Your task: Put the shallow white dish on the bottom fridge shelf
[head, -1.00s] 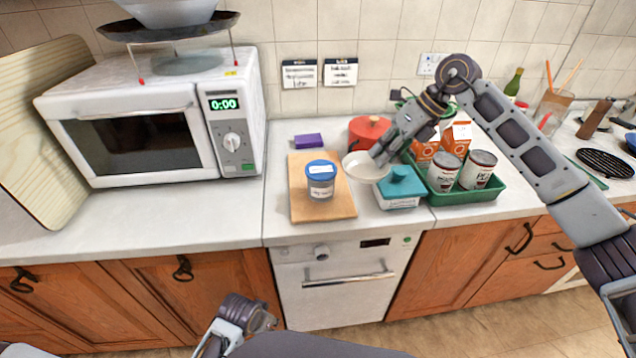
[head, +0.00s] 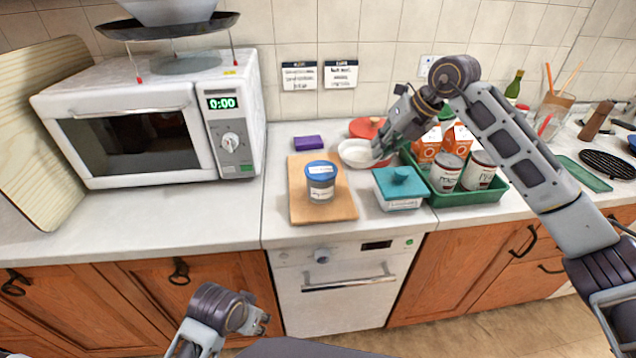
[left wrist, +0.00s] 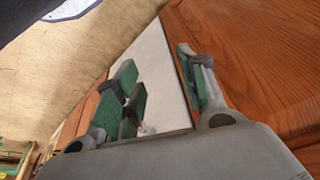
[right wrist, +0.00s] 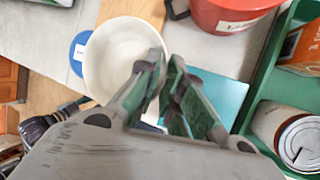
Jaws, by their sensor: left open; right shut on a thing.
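The shallow white dish (head: 357,152) is round and empty, behind the teal-lidded box and at the right edge of the wooden board. My right gripper (head: 382,152) is shut on its right rim; in the right wrist view the fingers (right wrist: 168,92) pinch the rim of the dish (right wrist: 112,58). Whether the dish touches the counter is unclear. My left gripper (head: 262,322) is open and empty, low in front of the cabinets; its spread fingers also show in the left wrist view (left wrist: 165,95). No fridge shelf is in view.
A blue-lidded jar (head: 321,182) stands on the wooden board (head: 298,207). A teal-lidded box (head: 400,190), a red pot (head: 366,127) and a green tray (head: 470,197) with cans and cartons crowd the dish. A microwave (head: 150,130) stands left.

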